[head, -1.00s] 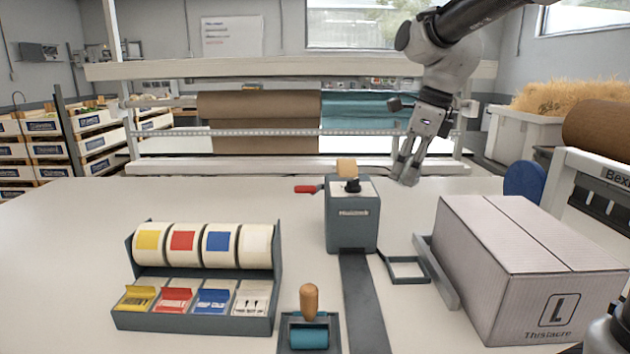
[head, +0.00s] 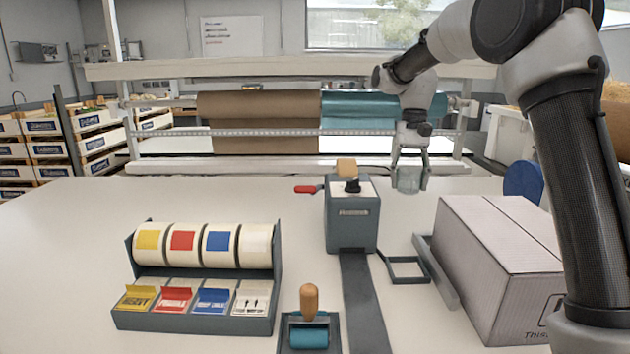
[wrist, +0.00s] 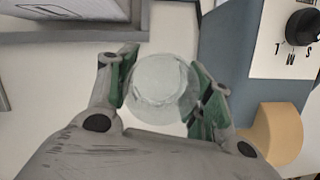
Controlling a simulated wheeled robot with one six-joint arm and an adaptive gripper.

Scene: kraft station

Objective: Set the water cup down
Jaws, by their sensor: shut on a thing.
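The water cup (head: 409,181) is clear and shows at the back of the table, right of the tape dispenser. My gripper (head: 411,170) points down and is shut on it. In the wrist view the cup (wrist: 160,88) sits between the two green-padded fingers of my gripper (wrist: 162,92), seen from above. I cannot tell whether its base touches the table. The water in it is hard to make out.
The grey dispenser (head: 352,225) with a knob stands just left of the cup. A cardboard box (head: 500,245) and a small square frame (head: 405,282) are in front. A label rack (head: 200,322) and a teal roller (head: 309,337) stand front left. The left tabletop (head: 70,250) is clear.

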